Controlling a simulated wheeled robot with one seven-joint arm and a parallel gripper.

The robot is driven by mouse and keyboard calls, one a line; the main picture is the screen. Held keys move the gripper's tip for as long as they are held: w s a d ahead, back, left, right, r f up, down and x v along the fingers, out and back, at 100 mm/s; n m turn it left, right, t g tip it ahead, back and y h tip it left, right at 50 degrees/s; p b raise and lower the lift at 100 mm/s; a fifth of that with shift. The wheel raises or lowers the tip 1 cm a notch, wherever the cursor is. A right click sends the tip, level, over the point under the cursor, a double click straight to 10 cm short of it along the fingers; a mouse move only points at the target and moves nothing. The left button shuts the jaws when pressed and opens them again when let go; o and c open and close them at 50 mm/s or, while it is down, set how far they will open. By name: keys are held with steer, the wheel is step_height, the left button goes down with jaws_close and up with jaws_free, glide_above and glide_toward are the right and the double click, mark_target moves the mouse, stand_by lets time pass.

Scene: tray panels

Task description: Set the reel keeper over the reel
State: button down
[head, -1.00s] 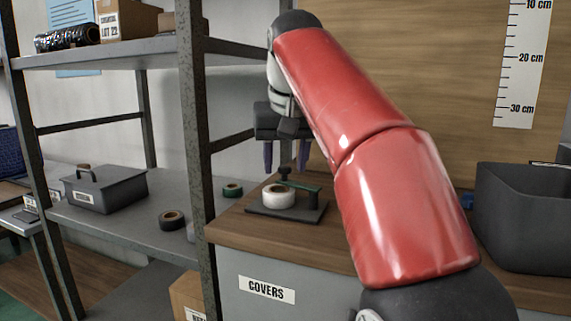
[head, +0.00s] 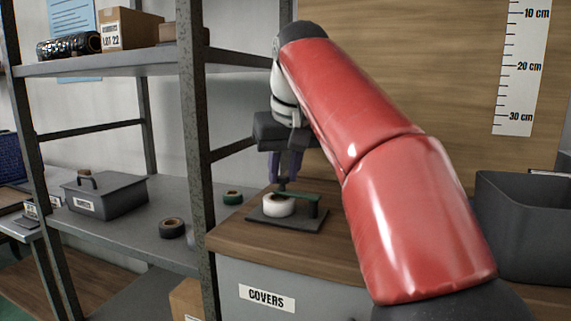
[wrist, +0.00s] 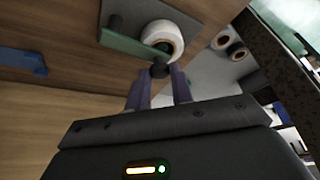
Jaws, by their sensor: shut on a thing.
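The white reel (head: 277,207) sits on a dark base plate (head: 301,222) on the wooden counter. The reel keeper, a green bar (head: 297,194) with a dark knob, is raised on a dark post at its right end. In the head view the bar crosses the reel's upper side. In the wrist view the keeper (wrist: 128,46) reaches across one edge of the reel (wrist: 172,36), whose hole still shows. My gripper (head: 285,179) is above the plate, pointing down, shut on the keeper's knob (wrist: 160,70). The exact finger contact is partly hidden.
A dark grey bin (head: 530,225) stands at the right of the counter. A shelf post (head: 197,150) rises close to the left of my gripper. The shelf holds a grey lidded box (head: 105,195), a dark tape roll (head: 172,228) and a green roll (head: 232,198).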

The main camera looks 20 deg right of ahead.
steer(key=shift+s+a+n, duration=0.15)
steer(key=shift+s+n, duration=0.1)
steer(key=shift+n, duration=0.35)
steer(key=c, duration=1.2)
jaws_free()
steer(key=p+v, duration=0.1)
steer(key=v, duration=0.6)
steer(key=shift+r, duration=0.4)
